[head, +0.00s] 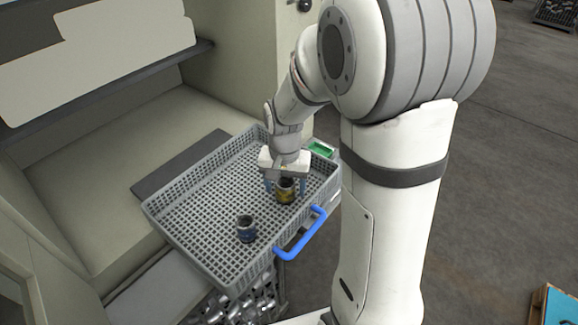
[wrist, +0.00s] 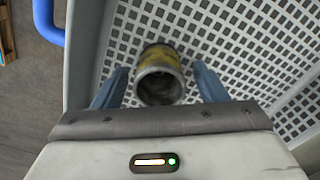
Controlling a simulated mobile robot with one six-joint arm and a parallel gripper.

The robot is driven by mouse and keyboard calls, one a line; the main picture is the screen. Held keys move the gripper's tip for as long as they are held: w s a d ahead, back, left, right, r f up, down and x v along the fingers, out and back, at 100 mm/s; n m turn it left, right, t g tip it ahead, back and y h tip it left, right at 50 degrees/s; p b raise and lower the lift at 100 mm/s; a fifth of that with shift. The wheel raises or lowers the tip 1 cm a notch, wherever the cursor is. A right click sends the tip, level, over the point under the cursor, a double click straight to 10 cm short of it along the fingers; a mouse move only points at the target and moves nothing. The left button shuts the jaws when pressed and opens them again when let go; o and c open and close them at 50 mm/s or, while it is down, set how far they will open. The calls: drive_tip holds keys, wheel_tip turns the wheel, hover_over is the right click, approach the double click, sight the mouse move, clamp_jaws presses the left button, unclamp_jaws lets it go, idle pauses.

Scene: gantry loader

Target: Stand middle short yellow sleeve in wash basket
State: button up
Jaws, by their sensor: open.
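A short yellow sleeve (head: 286,191) stands upright in the grey wash basket (head: 185,258), toward its right side. My gripper (head: 277,186) is over it, with one blue finger on each side. In the wrist view the sleeve (wrist: 159,75) lies between the fingertips of my gripper (wrist: 158,84), with gaps on both sides, so the jaws are open around it. Its dark open top faces the camera. The basket's mesh floor (wrist: 230,45) shows beneath it. No other yellow sleeve is in view.
A blue handle (head: 301,236) is on the basket's front right side. A green-topped box (head: 321,149) is at the far right corner. Much of the left basket floor is clear.

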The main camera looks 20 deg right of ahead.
sight(285, 182)
wheel_tip(285, 182, up, 10)
drive_tip(key=shift+f+b, duration=0.1)
drive_tip(key=shift+b, duration=0.35)
drive_tip(key=shift+s+r, duration=0.3)
drive_tip(key=shift+r, duration=0.3)
drive_tip(key=s+d+r+n+t, duration=0.1)
drive_tip(key=s+n+t, duration=0.2)
drive_tip(key=s, duration=1.1)
drive_tip(key=shift+r+n+t, duration=0.15)
drive_tip(key=shift+n+t, duration=0.15)
drive_tip(key=shift+n, duration=0.9)
drive_tip(key=shift+f+b, duration=0.75)
drive_tip(key=shift+f, duration=0.1)
drive_tip(key=shift+s+d, duration=0.1)
